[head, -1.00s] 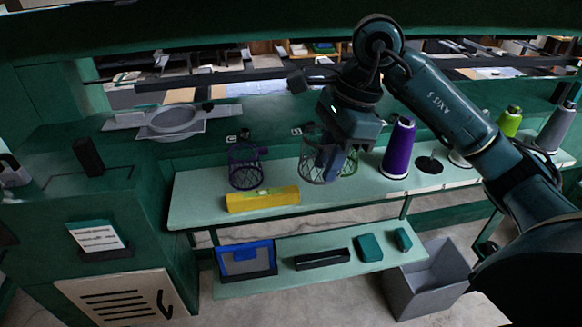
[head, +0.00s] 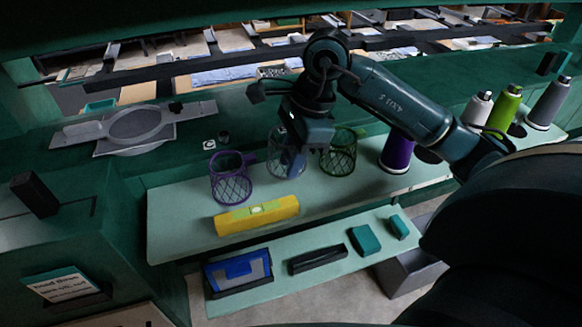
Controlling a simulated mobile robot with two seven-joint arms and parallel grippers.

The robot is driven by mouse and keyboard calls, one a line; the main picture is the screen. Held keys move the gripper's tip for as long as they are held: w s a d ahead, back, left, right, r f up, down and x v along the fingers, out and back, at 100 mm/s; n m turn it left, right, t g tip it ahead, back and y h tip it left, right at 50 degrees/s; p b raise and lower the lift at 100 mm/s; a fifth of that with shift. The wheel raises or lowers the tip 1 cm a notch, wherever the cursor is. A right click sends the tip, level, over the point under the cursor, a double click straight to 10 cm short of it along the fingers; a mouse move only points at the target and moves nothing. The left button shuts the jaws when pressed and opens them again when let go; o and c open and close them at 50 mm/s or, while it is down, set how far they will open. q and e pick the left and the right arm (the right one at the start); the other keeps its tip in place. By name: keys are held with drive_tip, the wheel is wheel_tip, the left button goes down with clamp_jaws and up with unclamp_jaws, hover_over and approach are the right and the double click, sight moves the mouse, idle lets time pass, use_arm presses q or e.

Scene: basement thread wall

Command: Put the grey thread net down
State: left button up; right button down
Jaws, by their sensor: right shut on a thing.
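The grey thread net (head: 281,167) is a see-through mesh cup in the head view, upright between a purple net (head: 231,184) and a green net (head: 339,160). My right gripper (head: 300,153) comes down from above and is shut on the grey net, covering part of it. The net's base is at or just above the pale green shelf (head: 180,220); I cannot tell whether it touches. My left gripper is not in view.
A yellow box (head: 257,214) lies at the shelf's front edge. A purple thread cone (head: 397,152) stands right of the green net, with white, green and grey cones (head: 548,102) beyond. A lower shelf holds a blue-framed tray (head: 238,270) and small boxes.

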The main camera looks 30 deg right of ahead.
drive_tip(key=shift+f, duration=1.5)
drive_tip(key=shift+f, duration=0.2)
drive_tip(key=c, duration=1.5)
unclamp_jaws()
drive_tip(key=shift+r, duration=0.2)
drive_tip(key=v, duration=1.2)
drive_tip(key=shift+b, duration=0.35)
